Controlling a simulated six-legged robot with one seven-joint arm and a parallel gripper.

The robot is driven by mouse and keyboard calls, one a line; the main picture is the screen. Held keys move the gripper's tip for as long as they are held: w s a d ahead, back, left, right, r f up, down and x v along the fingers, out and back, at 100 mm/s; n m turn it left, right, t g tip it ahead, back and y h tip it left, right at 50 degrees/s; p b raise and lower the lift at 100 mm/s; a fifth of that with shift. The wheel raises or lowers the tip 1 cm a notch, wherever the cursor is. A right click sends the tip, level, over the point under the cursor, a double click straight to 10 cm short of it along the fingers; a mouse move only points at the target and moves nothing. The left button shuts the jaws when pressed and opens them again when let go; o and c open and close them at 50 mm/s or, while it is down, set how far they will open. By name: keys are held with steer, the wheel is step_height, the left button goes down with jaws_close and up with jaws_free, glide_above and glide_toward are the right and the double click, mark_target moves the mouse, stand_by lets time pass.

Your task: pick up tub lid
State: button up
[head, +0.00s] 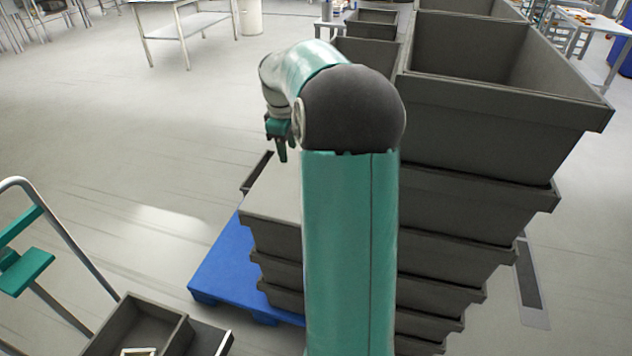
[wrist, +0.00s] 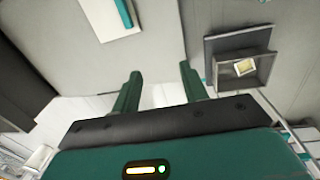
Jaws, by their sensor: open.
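A flat light-grey top, which looks like the tub lid (head: 272,195), covers the short stack of dark tubs left of my arm in the head view. My arm hides its right part. My gripper (head: 281,150) hangs above and near its far edge, pointing down; the gap to it is hard to judge. In the wrist view my gripper (wrist: 159,76) is open, with its two green fingers apart and nothing between them. I cannot tell for sure whether the lid shows in the wrist view.
The short stack stands on a blue pallet (head: 225,262). Taller stacks of open dark tubs (head: 490,115) rise close on the right. An open tub (head: 150,322) with a cream item sits at the lower left, by a metal-framed trolley (head: 70,235).

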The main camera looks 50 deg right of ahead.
steer(key=s+d+f+y, duration=0.1)
steer(key=s+d+f, duration=0.15)
steer(key=d, duration=0.35)
steer(key=s+d+f, duration=0.1)
steer(key=d+f, duration=0.3)
steer(key=d, duration=0.2)
steer(key=f, duration=0.7)
steer(key=shift+s+a+f, duration=0.1)
steer(key=shift+s+f, duration=0.1)
steer(key=shift+f, duration=0.2)
steer(key=shift+w+f, duration=0.2)
steer(key=shift+f, duration=1.3)
steer(key=shift+w+f, duration=0.2)
steer(key=shift+f, duration=1.3)
jaws_close()
